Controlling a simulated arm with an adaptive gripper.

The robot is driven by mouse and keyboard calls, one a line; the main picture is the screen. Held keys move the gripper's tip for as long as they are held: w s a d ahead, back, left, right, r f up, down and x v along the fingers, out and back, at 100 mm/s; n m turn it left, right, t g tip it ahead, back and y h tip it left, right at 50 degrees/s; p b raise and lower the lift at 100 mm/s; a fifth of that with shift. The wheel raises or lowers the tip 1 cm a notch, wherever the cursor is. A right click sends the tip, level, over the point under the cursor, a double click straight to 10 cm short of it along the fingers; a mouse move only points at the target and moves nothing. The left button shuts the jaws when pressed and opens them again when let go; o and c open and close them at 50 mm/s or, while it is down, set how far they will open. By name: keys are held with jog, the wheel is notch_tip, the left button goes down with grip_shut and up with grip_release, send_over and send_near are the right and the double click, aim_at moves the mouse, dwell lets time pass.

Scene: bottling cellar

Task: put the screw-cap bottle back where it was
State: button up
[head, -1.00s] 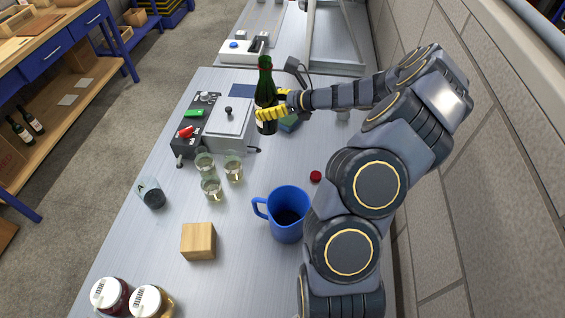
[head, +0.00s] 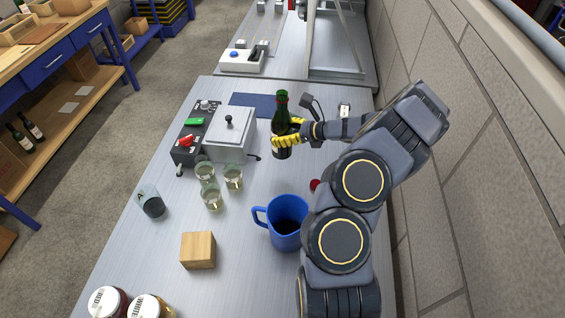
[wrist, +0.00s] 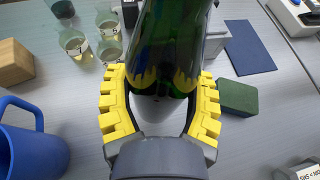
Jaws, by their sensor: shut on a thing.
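The dark green bottle (head: 281,112) with a reddish top is upright in my gripper (head: 287,140), over the right part of the bench. My yellow-fingered gripper is shut around the bottle's body. The wrist view shows the green glass (wrist: 170,45) between the two padded fingers (wrist: 160,105). I cannot tell whether its base touches the bench. A dark blue mat (head: 252,101) lies behind the bottle, apart from it. A red cap (head: 314,184) lies on the bench, partly hidden by my arm.
A grey machine (head: 231,140) stands left of the bottle, with several glasses (head: 233,178) in front. A green block (wrist: 238,97) lies close to my gripper. A blue jug (head: 286,228), wooden block (head: 198,250) and tumbler (head: 151,203) stand nearer. The wall is right.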

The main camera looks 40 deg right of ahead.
aim_at(283, 154)
jog(key=shift+f, duration=4.1)
jog(key=shift+f, duration=0.1)
jog(key=o, duration=1.1)
jog(key=v, duration=1.2)
